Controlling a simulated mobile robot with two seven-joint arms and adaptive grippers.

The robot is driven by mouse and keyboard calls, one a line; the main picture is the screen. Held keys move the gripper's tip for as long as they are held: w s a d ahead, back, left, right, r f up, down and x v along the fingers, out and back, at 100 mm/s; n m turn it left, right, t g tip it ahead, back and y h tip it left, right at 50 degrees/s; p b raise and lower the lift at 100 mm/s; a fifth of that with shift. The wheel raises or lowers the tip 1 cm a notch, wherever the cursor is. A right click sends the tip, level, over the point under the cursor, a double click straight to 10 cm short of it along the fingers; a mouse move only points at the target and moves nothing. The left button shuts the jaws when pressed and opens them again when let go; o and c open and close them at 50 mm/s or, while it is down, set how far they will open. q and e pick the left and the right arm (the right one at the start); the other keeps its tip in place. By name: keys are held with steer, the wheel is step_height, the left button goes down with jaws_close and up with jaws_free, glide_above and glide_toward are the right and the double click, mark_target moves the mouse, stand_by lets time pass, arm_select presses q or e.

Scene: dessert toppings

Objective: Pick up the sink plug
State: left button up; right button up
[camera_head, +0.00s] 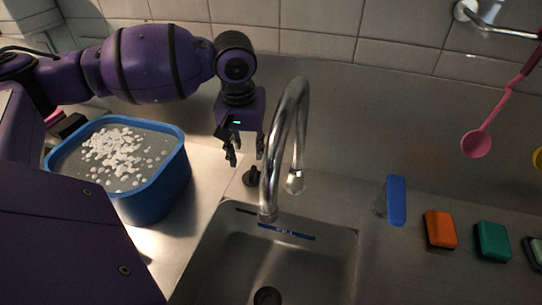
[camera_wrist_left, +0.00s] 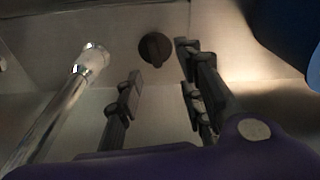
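The sink plug (camera_head: 252,176) is a small dark round piece on the steel counter, just behind the sink's back left corner and left of the tap's base. In the left wrist view the plug (camera_wrist_left: 156,47) lies beyond the gap between my fingertips. My left gripper (camera_head: 246,158) hangs pointing down, a little above the plug. Its fingers are apart with nothing between them, and in the left wrist view the gripper (camera_wrist_left: 161,66) is also open and empty. My right gripper is not in view.
The curved chrome tap (camera_head: 291,120) stands close to the right of my left gripper. A blue tub (camera_head: 160,196) with white bits in water is to the left. The sink basin (camera_head: 310,262) is in front. Sponges, including an orange one (camera_head: 440,229), lie right.

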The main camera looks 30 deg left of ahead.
mark_target(253, 171)
arm_select(q)
steer(key=shift+w+f, duration=0.1)
steer(key=shift+w, duration=0.2)
steer(key=shift+f, duration=0.3)
step_height(253, 171, down, 2)
steer(key=shift+s+f, duration=0.1)
steer(key=shift+s, duration=0.05)
steer(key=f, duration=0.4)
steer(key=shift+w+d+f+b, duration=0.2)
steer(key=shift+w+f+b, duration=0.05)
steer(key=shift+w+b, duration=0.15)
steer(key=shift+c, duration=0.5)
jaws_close()
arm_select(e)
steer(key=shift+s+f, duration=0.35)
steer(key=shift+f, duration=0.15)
